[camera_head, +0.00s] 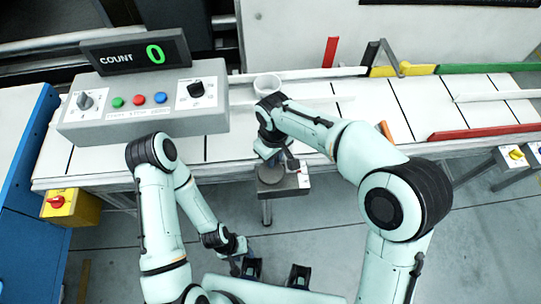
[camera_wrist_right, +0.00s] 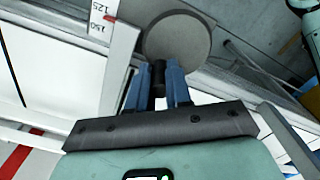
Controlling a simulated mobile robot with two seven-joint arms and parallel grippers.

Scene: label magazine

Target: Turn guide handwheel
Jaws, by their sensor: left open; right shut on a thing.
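The guide handwheel is a round grey disc (camera_head: 271,175) on a grey block at the front edge of the conveyor. It also shows large at the top of the right wrist view (camera_wrist_right: 178,40). My right gripper (camera_head: 269,156) is over the handwheel, partly hiding it. In the right wrist view its blue fingers (camera_wrist_right: 158,76) are shut on the dark handle (camera_wrist_right: 158,70) at the disc's near edge. My left gripper (camera_head: 243,262) is open, low in front of the conveyor and away from the handwheel. Its fingertips are hard to make out.
A control box (camera_head: 145,103) with knobs, coloured buttons and a display reading COUNT 0 stands on the conveyor's left. A white cup-like part (camera_head: 267,84) stands behind my right wrist. Red (camera_head: 485,132), yellow and green rails lie to the right. Open floor lies in front.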

